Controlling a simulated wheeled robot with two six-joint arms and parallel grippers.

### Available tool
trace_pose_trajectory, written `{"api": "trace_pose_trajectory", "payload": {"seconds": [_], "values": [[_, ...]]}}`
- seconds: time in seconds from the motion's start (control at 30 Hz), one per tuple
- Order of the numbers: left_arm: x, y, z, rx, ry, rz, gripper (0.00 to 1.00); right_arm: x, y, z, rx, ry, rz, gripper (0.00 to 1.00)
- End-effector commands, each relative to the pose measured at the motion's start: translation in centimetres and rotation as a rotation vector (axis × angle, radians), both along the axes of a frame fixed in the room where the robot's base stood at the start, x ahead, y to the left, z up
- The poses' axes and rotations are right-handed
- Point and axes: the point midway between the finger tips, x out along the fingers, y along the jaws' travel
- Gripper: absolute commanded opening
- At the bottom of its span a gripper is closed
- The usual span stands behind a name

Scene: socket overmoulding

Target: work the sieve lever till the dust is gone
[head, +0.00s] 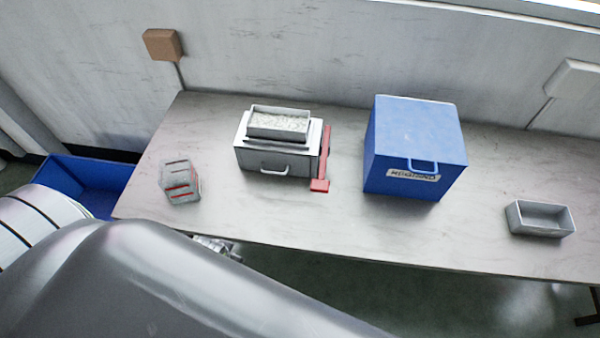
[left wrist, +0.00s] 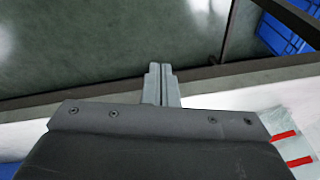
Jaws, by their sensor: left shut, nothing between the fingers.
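The sieve (head: 278,124) is a grey open tray with pale granular material in it, set on a white and grey box (head: 250,157) with a front handle. A red lever (head: 322,165) runs along the box's right side and ends in a red block at the front. In the left wrist view my left gripper (left wrist: 162,72) is shut and empty, with its fingers together over the table edge. In the head view my arm covers the lower left, and the left fingers are not clearly seen. My right gripper is in neither view. Whether the material holds dust cannot be told.
A blue box (head: 415,150) with a label and handle stands right of the sieve. An empty grey tray (head: 541,219) sits at the far right. A grey bag with red stripes (head: 180,182) is at the left. A blue bin (head: 88,183) stands beside the table (head: 290,218).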

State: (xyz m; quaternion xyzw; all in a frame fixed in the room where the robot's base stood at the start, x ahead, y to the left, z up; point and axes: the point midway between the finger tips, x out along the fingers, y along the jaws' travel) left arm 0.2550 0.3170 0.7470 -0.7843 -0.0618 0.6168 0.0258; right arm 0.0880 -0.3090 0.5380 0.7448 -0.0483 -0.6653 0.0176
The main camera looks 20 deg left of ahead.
Motion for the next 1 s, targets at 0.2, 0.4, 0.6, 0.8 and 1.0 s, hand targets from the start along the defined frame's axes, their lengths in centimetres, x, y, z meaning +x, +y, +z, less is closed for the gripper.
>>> {"api": "trace_pose_trajectory", "payload": {"seconds": [0.2, 0.4, 0.6, 0.8, 1.0], "values": [[2.3, -0.8, 12.1, -0.001, -0.024, -0.002, 0.00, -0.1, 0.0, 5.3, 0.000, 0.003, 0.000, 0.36], [6.6, -2.9, 19.8, -0.030, 0.007, -0.008, 0.00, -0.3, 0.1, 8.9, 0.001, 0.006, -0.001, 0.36], [11.9, -5.5, 20.3, -0.069, 0.085, -0.030, 0.00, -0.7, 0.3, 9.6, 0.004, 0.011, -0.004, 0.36], [17.4, -8.6, 20.2, -0.097, 0.164, -0.069, 0.00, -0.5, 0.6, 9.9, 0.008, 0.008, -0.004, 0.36], [22.4, -12.1, 20.8, -0.112, 0.245, -0.121, 0.00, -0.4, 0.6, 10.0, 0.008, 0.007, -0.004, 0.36]]}}
